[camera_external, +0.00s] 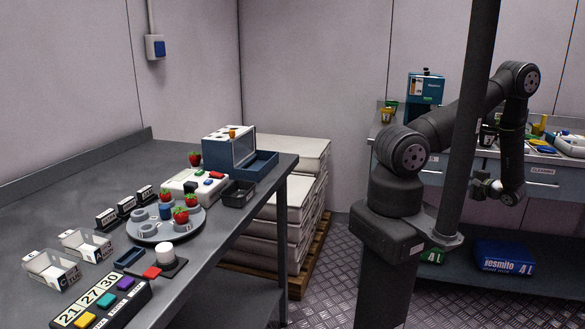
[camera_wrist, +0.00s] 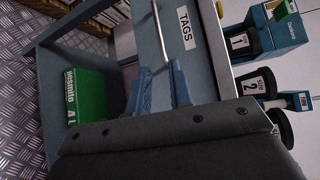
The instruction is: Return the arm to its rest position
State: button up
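My arm stands on its pedestal right of centre in the external view. Its upper link rises to the right to a high elbow, and the forearm hangs down from there. My gripper (camera_external: 481,186) is at the low end, in front of the back bench and partly hard to make out. In the wrist view my gripper (camera_wrist: 161,72) shows two blue fingers with a gap between them and nothing held. A drawer front with a TAGS label (camera_wrist: 186,28) and a bar handle (camera_wrist: 160,35) lies beyond the fingers, apparently apart from them.
A dark pole (camera_external: 470,110) stands in front of my arm. The left table (camera_external: 60,195) holds strawberries, a round rack (camera_external: 180,229) and boxes. White sacks (camera_external: 285,225) are stacked behind it. The back bench has a lower shelf with a blue box (camera_external: 503,257); a green box (camera_wrist: 87,98) shows in the wrist view.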

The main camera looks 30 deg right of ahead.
aim_at(429, 172)
jog(key=w+f, duration=0.1)
jog(key=w, duration=1)
jog(key=w+f, duration=0.1)
jog(key=w, duration=0.5)
jog(key=shift+w+a+f, duration=0.1)
jog(key=shift+w+f, duration=0.05)
jog(key=shift+f, duration=0.15)
jog(key=s+r, duration=0.3)
jog(key=s, duration=1.4)
jog(key=w+f, duration=0.1)
jog(key=w, duration=0.4)
jog(key=w+f, duration=0.1)
jog(key=w, duration=0.5)
jog(key=w+f, duration=0.1)
jog(key=w, duration=0.5)
jog(key=s+a, duration=2.2)
jog(key=shift+s+a, duration=0.2)
